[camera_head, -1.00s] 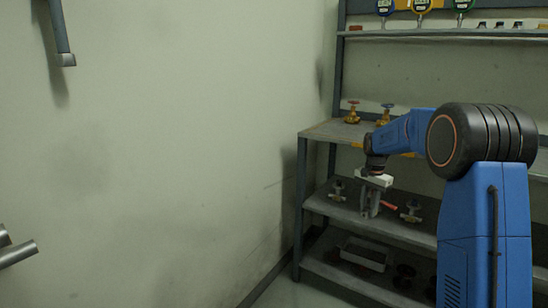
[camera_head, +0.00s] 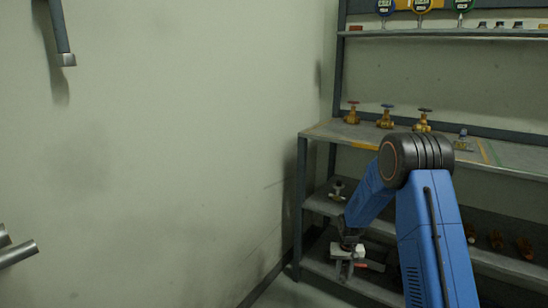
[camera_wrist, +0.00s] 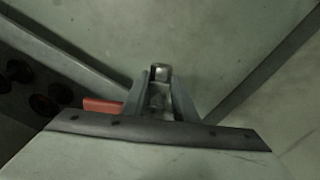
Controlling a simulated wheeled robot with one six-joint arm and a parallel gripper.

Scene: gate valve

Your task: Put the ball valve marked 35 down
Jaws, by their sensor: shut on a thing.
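My gripper (camera_head: 346,270) is shut on a grey metal ball valve with a red lever handle (camera_head: 372,266). In the head view it hangs low, at about the height of the rack's bottom shelf (camera_head: 318,266). In the wrist view the valve's metal body (camera_wrist: 160,88) sits between the two fingers of my gripper (camera_wrist: 160,98). The red handle (camera_wrist: 102,105) sticks out to the left. The mark 35 cannot be read. I cannot tell whether the valve touches anything below.
Another small valve (camera_head: 337,190) stands on the middle shelf. Several brass valves, including one with a red wheel (camera_head: 352,113), stand on the upper shelf. Brown fittings (camera_head: 496,240) lie further right. Dark round pieces (camera_wrist: 42,105) show at left in the wrist view. A rack post (camera_head: 300,205) stands left.

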